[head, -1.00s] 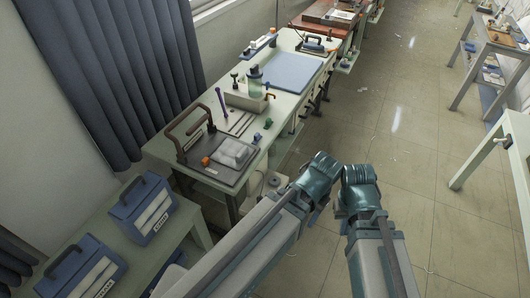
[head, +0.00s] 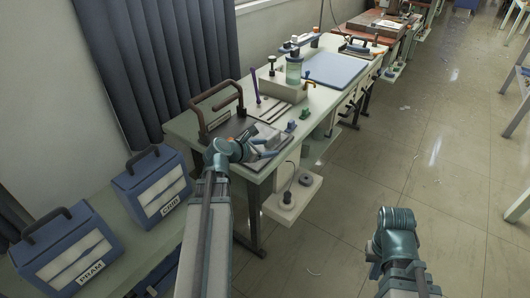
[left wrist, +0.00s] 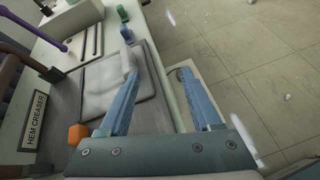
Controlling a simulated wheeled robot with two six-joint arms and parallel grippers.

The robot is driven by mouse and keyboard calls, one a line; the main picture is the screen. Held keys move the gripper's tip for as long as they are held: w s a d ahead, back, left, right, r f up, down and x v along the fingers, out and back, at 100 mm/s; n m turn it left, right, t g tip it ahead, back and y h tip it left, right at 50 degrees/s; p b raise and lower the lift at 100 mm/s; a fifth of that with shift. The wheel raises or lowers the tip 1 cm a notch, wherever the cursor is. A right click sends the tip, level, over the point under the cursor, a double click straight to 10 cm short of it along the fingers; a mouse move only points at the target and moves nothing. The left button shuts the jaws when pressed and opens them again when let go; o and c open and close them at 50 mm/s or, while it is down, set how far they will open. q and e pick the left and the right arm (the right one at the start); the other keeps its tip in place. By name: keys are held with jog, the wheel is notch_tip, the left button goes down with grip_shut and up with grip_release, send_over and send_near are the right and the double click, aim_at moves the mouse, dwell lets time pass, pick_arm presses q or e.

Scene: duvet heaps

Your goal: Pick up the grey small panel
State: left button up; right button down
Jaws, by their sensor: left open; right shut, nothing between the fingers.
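The grey small panel (left wrist: 100,85) lies flat on the dark plate of the hem creaser, on the near end of the long table. In the head view my left gripper mostly covers it. My left gripper (left wrist: 157,66) is open; its left finger crosses over the panel's right part, and its right finger is out past the table edge. I cannot tell whether the left finger touches the panel. In the head view my left gripper (head: 268,149) is over the creaser's front. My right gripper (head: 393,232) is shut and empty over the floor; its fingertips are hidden.
An orange block (left wrist: 78,133) and a brown curved handle (head: 215,95) are beside the panel. Green knobs (head: 305,113), a bottle (head: 293,70) and a blue mat (head: 335,70) are farther back. Blue boxes (head: 150,187) stand at left. A low shelf (head: 292,200) juts out below.

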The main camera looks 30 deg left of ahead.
aim_at(271, 136)
pick_arm(q)
jog(key=a+n, duration=0.1)
jog(key=a, duration=0.1)
jog(key=a+n+t+y, duration=0.1)
jog(key=s+a+n+b, duration=0.1)
jog(key=a+n, duration=0.1)
jog(key=shift+a+f+y, duration=0.1)
jog(key=shift+a+y, duration=0.2)
jog(key=shift+a, duration=0.05)
jog(key=b+x, duration=0.3)
jog(key=x, duration=0.4)
jog(key=shift+w+f, duration=0.1)
jog(key=shift+w, duration=0.25)
jog(key=shift+w+d+f, duration=0.1)
jog(key=shift+w, duration=0.4)
jog(key=shift+w+d+f, duration=0.1)
jog(key=shift+w, duration=0.4)
jog(key=x, duration=0.1)
jog(key=b+x, duration=0.1)
jog(key=x, duration=0.2)
jog(key=shift+w+r+b, duration=0.2)
jog(key=shift+w+b, duration=0.05)
jog(key=shift+b, duration=0.1)
jog(key=shift+d, duration=0.1)
jog(key=shift+c, duration=0.4)
grip_shut()
pick_arm(e)
notch_tip(271, 136, down, 7)
jog(key=shift+r, duration=0.2)
